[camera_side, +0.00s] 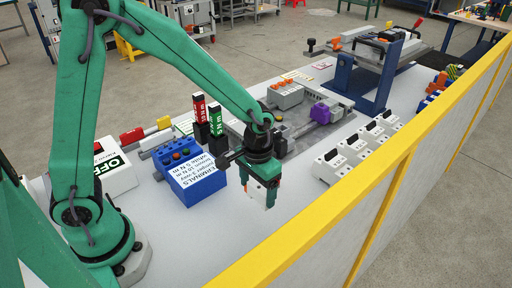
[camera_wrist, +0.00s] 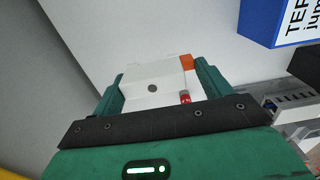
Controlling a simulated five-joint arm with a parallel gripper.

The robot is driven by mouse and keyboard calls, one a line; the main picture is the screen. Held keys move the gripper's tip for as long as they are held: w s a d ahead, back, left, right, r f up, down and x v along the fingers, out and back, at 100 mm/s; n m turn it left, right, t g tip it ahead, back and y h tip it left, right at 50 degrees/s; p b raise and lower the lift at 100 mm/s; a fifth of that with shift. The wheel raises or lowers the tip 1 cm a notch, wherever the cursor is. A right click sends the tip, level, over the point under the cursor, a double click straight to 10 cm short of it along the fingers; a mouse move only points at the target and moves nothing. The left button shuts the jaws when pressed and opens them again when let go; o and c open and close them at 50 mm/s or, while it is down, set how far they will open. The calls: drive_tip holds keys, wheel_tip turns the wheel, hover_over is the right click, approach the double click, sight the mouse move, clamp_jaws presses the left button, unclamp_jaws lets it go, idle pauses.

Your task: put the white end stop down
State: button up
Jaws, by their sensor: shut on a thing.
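My gripper (camera_side: 264,193) is shut on the white end stop, which shows between the fingers in the wrist view (camera_wrist: 152,84). The end stop is a white block with a dark round hole or screw, an orange corner and a small red part. In the side view only a little of it shows between the green fingers. The gripper points down over the bare white table top (camera_side: 240,240), in front of the blue terminals box (camera_side: 195,178). I cannot tell whether the end stop touches the table.
Red and green labelled holders (camera_side: 200,108) stand behind the blue box. A row of white breaker-like devices (camera_side: 358,148) stands to the right. A yellow-topped barrier (camera_side: 330,222) runs along the near edge. A purple part (camera_side: 320,112) sits on a rail behind.

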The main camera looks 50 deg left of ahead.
sight(257, 198)
drive_tip(key=shift+f, duration=0.1)
drive_tip(key=shift+f, duration=1.9)
drive_tip(key=shift+f, duration=0.1)
drive_tip(key=o, duration=1.1)
wheel_tip(257, 198, up, 12)
drive_tip(key=shift+f, duration=0.1)
drive_tip(key=shift+r, duration=0.25)
